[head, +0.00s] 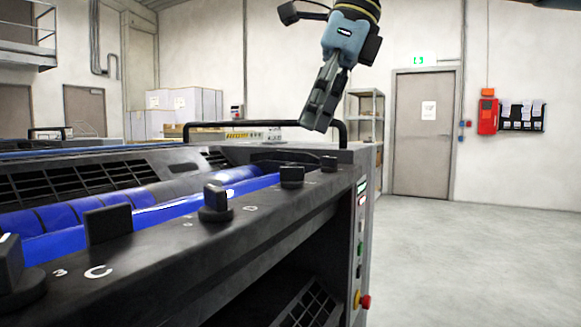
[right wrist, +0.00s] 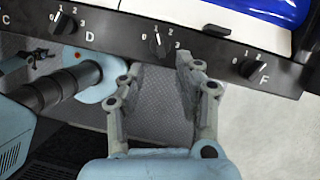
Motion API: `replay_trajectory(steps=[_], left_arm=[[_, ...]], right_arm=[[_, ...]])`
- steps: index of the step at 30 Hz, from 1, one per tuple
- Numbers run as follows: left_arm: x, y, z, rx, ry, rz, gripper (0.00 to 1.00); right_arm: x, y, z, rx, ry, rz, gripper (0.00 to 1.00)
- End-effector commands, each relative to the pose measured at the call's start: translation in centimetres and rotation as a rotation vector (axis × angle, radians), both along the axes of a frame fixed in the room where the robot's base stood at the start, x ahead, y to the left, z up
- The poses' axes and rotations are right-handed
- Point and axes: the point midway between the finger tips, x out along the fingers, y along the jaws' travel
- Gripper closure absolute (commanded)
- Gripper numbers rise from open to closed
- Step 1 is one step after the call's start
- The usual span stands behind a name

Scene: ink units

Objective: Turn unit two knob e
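Knob e (right wrist: 160,43) is a black knob on the dark rail (right wrist: 120,36) between the knobs marked D and F in the right wrist view. Its white pointer line points near the 1. Its own letter is not visible. My right gripper (right wrist: 158,72) is open and empty, its fingertips just below the knob in that view and apart from it. In the head view the right gripper (head: 316,122) hangs above the far end of the machine, fingers pointing down. There I cannot tell for sure which far knob is e. My left gripper is not in view.
Knob D (right wrist: 65,22) and knob F (right wrist: 253,68) flank knob e. A black block (right wrist: 217,30) stands between e and F. A black handle bar (head: 262,124) is behind the right gripper. Blue rollers (head: 70,240) lie behind the rail. Floor (head: 455,255) is clear at right.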

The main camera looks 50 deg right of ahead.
Motion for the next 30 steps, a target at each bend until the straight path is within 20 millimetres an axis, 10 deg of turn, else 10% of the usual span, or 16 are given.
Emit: replay_trajectory(steps=[9, 23, 30], left_arm=[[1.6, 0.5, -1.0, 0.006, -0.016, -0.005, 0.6], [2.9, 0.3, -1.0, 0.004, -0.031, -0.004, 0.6], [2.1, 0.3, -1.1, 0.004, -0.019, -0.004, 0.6]], right_arm=[[1.9, 1.1, -5.8, 0.0, 0.006, -0.001, 0.66], [2.5, 1.5, -6.9, 0.003, 0.001, -0.001, 0.66], [2.5, 1.5, -6.9, 0.003, 0.001, -0.001, 0.98]])
